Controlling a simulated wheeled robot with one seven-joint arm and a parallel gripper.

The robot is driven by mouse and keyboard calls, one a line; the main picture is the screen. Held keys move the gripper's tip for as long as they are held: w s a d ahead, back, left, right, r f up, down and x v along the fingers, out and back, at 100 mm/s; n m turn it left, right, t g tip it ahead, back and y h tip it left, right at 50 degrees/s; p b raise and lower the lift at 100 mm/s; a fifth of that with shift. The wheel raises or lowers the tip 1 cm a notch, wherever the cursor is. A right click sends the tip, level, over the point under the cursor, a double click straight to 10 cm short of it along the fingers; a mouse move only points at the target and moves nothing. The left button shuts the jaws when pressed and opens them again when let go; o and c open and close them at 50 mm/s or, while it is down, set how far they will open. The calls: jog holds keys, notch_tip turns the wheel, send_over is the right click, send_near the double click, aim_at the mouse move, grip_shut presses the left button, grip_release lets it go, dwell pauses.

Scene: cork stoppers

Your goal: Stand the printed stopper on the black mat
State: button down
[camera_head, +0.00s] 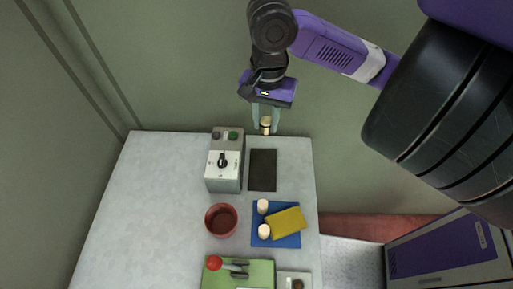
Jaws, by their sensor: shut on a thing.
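The black mat (262,184) lies flat on the grey table, right of a control box, and looks bare. My gripper (265,127) is above the table's far edge, just beyond the mat in the picture. It is shut on a small tan stopper (266,122), held between the two pale fingers. Any print on this stopper is too small to make out. Two more pale stoppers, one (263,206) behind the other (264,231), stand on a blue mat (290,241); no print shows on them.
The control box (230,175) with buttons and a knob stands close left of the black mat. A yellow cloth (286,222) lies on the blue mat. The table's left is clear.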

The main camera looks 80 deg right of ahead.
jog(key=shift+w+d+f, duration=0.15)
jog(key=shift+d+f, duration=0.05)
jog(key=shift+d, duration=0.05)
notch_tip(320, 180, down, 20)
jog(key=shift+r, duration=0.25)
jog(key=shift+f, duration=0.1)
jog(key=c, duration=1.1)
grip_release()
jog(key=shift+c, duration=0.2)
